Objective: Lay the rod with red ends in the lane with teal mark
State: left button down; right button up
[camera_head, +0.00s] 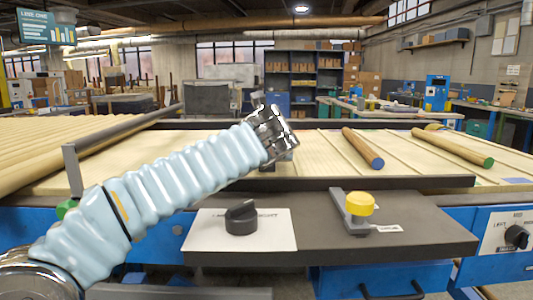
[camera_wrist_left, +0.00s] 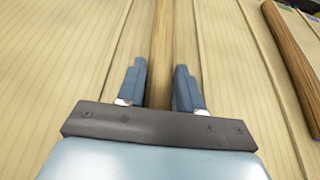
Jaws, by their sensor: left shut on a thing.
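My left gripper (camera_head: 283,150) is low over the pale slatted bed; its fingers are mostly hidden by the wrist in the head view. In the left wrist view, the two blue fingers (camera_wrist_left: 160,78) are shut on a brown wooden rod (camera_wrist_left: 163,35) that runs away from me between them. The held rod's ends are not visible, so I cannot tell their colour. A rod with a blue end (camera_head: 362,147) and a rod with a green end (camera_head: 452,147) lie to the right on the bed. I cannot make out a teal mark clearly. My right gripper is not in view.
Thin ridges divide the bed (camera_head: 320,160) into lanes. A dark rail (camera_head: 400,184) runs along its front edge. In front are a black knob (camera_head: 240,217) on a white plate and a yellow button (camera_head: 359,203). Pale rollers (camera_head: 60,150) lie at left.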

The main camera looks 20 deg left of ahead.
pick_arm(q)
jog(key=c, duration=0.7)
grip_release()
jog(key=shift+c, duration=0.2)
jog(key=shift+r, duration=0.1)
jog(key=shift+s+d+r, duration=0.1)
jog(key=shift+s+r, duration=0.05)
jog(key=shift+s, duration=0.1)
jog(key=v, duration=1.1)
jog(key=shift+s, duration=0.2)
